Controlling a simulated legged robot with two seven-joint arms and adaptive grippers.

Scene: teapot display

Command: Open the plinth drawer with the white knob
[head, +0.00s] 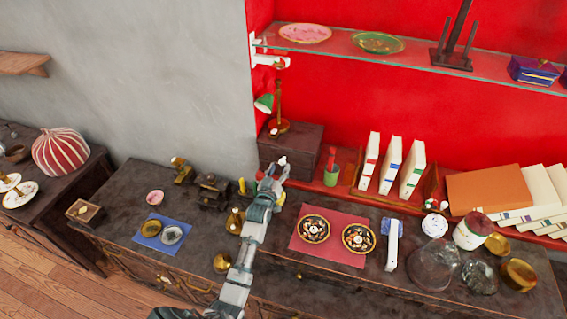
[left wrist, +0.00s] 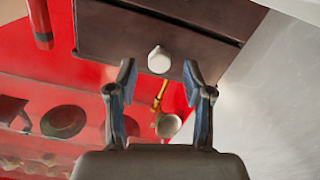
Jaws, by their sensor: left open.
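The dark wooden plinth (head: 300,138) stands against the red wall at the back of the cabinet top. Its white knob (head: 282,160) shows just beyond my left gripper (head: 271,178). In the left wrist view, the white knob (left wrist: 159,60) sits on the plinth's dark front (left wrist: 110,30). My left gripper (left wrist: 159,75) is open, with one finger on each side of the knob in the picture. The knob appears slightly beyond the fingertips, and I see no contact. The drawer front looks flush with the plinth. My right gripper is not in view.
A green-shaded lamp (head: 265,103) stands on the plinth. A green cup (head: 331,176) is close on the right, and small brass items (head: 212,190) are on the left. A glass shelf (head: 400,62) hangs above. Decorated plates on a red mat (head: 335,257) lie in front.

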